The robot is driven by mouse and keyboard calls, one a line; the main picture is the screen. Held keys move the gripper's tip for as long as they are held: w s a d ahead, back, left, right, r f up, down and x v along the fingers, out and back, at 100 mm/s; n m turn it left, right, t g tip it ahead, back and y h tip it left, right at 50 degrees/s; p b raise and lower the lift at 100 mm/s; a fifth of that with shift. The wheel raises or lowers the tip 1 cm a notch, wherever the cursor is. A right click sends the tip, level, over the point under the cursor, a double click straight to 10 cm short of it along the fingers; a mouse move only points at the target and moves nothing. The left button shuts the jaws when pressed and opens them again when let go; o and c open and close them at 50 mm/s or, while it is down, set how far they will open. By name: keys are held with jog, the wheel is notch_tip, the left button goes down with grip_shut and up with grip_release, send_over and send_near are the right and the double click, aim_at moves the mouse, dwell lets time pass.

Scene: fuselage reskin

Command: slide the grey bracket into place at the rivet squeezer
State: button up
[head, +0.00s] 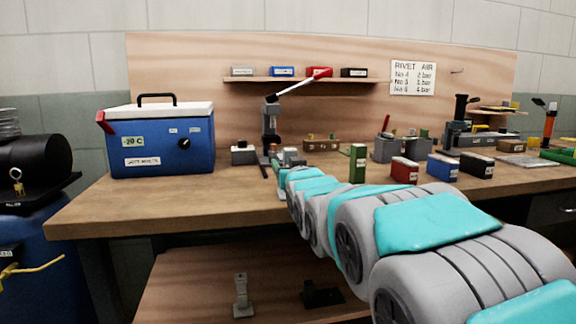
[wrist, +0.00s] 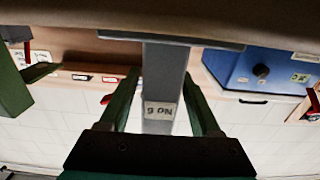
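The rivet squeezer (head: 270,125) stands upright at the back of the bench in the head view, its pale lever raised to the right. My gripper (wrist: 163,85) has dark green fingers on both sides of the grey bracket's post. The grey bracket (wrist: 166,70) has a label reading No 6, upside down in the wrist view, and a wide flat bar across its end. The fingers appear closed on the post. In the head view my arm reaches to just in front of the squeezer and hides most of my gripper and the bracket. I cannot tell whether the bracket touches the bench.
A blue cooler (head: 163,145) stands left of the squeezer. A green box (head: 357,163), a red box (head: 404,171) and a blue box (head: 442,167) stand right of my arm. A wall shelf (head: 305,80) holds small boxes. The bench front left is clear.

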jog(key=shift+o, duration=0.2)
jog(key=shift+r, duration=0.2)
jog(key=b+v, duration=0.1)
jog(key=v, duration=1.1)
jog(key=shift+f, duration=0.1)
